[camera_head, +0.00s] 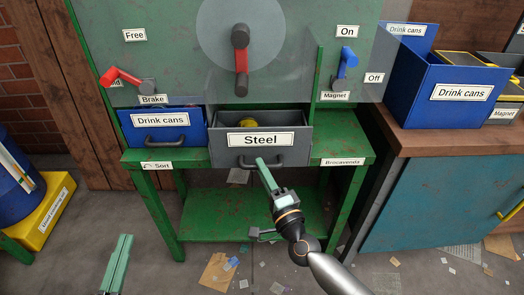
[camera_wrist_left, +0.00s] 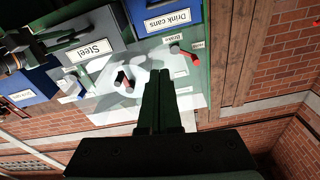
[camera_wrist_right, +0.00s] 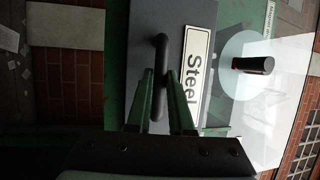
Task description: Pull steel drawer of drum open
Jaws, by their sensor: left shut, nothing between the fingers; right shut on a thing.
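The grey Steel drawer (camera_head: 225,146) sits under the green drum machine and stands out in front of the frame, with its inside and a yellow item visible. Its dark handle (camera_head: 285,160) is on the front below the label. My right gripper (camera_head: 262,165) is shut on the handle; the right wrist view shows its fingers (camera_wrist_right: 160,90) on both sides of the dark handle bar (camera_wrist_right: 159,60). My left gripper (camera_head: 124,240) is shut and empty, low at the left of the head view, away from the machine. Its closed fingers also show in the left wrist view (camera_wrist_left: 158,88).
A blue Drink cans drawer (camera_head: 180,132) is left of the Steel drawer. A red lever (camera_head: 122,75) and a blue lever (camera_head: 348,62) are on the panel. Blue bins (camera_head: 410,90) stand on a cabinet at the right. Paper scraps litter the floor.

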